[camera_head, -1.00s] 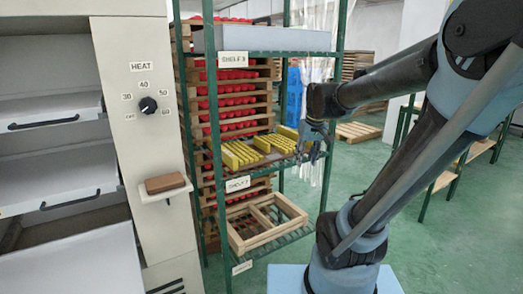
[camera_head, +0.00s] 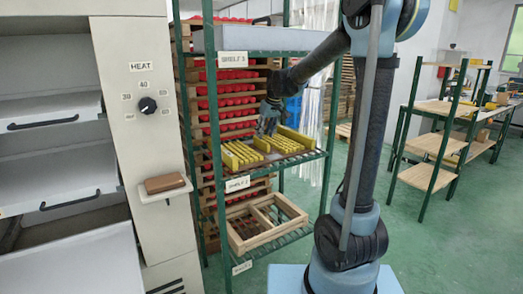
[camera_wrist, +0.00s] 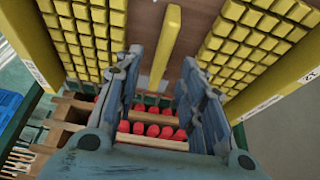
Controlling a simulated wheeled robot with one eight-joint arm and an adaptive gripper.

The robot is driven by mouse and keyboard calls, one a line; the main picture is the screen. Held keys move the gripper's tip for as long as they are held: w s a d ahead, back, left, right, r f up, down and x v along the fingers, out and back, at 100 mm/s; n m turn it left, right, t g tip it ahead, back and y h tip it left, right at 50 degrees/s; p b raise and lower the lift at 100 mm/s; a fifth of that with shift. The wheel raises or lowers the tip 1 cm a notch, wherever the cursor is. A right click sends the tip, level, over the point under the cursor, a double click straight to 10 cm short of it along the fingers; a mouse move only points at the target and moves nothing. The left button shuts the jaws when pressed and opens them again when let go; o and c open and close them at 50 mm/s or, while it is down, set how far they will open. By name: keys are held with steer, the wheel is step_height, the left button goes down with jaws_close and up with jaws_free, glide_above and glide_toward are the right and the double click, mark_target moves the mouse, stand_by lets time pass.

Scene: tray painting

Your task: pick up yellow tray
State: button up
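The yellow tray (camera_head: 243,153) rests on the middle shelf, labelled shelf 2. It has rows of yellow blocks on a brown base and a raised yellow bar at its far right. My gripper (camera_head: 268,124) is above the back of the tray, pointing down. In the wrist view, my gripper's two fingers (camera_wrist: 163,65) are spread apart with nothing held between them. A yellow bar (camera_wrist: 167,42) shows ahead, between and beyond the fingertips. Yellow block grids (camera_wrist: 85,35) lie on both sides. Whether the fingers touch the tray cannot be told.
The green rack's upper shelf holds a grey tray (camera_head: 265,40) close above my gripper. A wooden crate (camera_head: 265,225) sits on the lower shelf. Stacked red-filled crates (camera_head: 228,103) stand behind. A heater cabinet (camera_head: 140,60) stands left.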

mark_target(261, 145)
steer(key=shift+w+a+x, duration=0.15)
steer(key=shift+x, duration=1.5)
steer(key=shift+w+a+x, duration=0.1)
steer(key=shift+w+x, duration=0.05)
steer(key=shift+x, duration=1.55)
steer(key=shift+r, duration=0.2)
jaws_close()
